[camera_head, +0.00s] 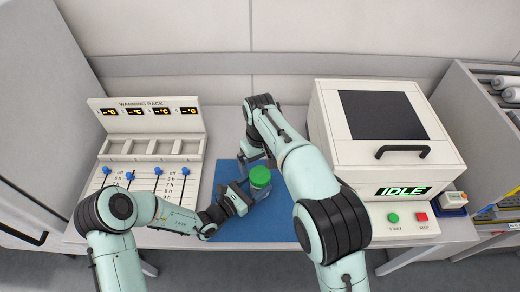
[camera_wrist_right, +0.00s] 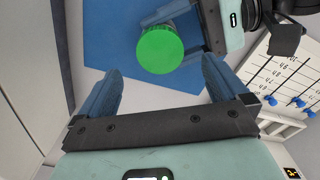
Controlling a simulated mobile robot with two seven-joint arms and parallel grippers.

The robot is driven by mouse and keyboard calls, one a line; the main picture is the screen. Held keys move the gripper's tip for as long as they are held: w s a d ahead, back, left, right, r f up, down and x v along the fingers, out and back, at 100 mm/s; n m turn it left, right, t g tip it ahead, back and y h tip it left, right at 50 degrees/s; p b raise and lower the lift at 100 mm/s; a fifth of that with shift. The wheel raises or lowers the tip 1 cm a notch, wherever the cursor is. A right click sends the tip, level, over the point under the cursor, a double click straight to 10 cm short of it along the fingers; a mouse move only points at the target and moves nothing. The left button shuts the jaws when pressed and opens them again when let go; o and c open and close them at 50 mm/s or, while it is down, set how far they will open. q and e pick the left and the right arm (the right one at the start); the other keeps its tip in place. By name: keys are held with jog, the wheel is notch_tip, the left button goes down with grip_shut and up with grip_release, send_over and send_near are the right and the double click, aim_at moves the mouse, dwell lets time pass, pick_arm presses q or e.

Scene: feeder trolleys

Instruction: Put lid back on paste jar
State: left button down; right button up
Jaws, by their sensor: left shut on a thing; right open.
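The paste jar (camera_head: 261,191) stands upright on the blue mat, with a green lid (camera_head: 260,176) at its top. How firmly the lid is seated cannot be told. My left gripper (camera_head: 241,194) is shut on the jar from the left. In the right wrist view the round green lid (camera_wrist_right: 160,50) hides most of the jar, and the left gripper (camera_wrist_right: 182,28) shows behind it. My right gripper (camera_wrist_right: 160,66) is open, its blue fingers apart on either side of the lid's near edge, not gripping it. In the head view its fingers are mostly hidden behind the arm.
The blue mat (camera_head: 240,229) lies on the bench. A warming rack (camera_head: 150,118) with blue sliders stands at left. A white machine with a black window (camera_head: 380,115) and an IDLE display stands at right. Shelving (camera_head: 470,95) is at far right. Free room on the mat is small.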

pick_arm(q)
jog(key=shift+r, duration=0.1)
pick_arm(e)
notch_tip(320, 180, up, 10)
jog(key=shift+r, duration=0.25)
pick_arm(q)
grip_release()
jog(key=b+v, duration=0.1)
jog(key=v, duration=1.2)
jog(key=shift+s+a, duration=0.15)
pick_arm(e)
jog(key=shift+s+f, duration=0.15)
jog(key=shift+f, duration=0.55)
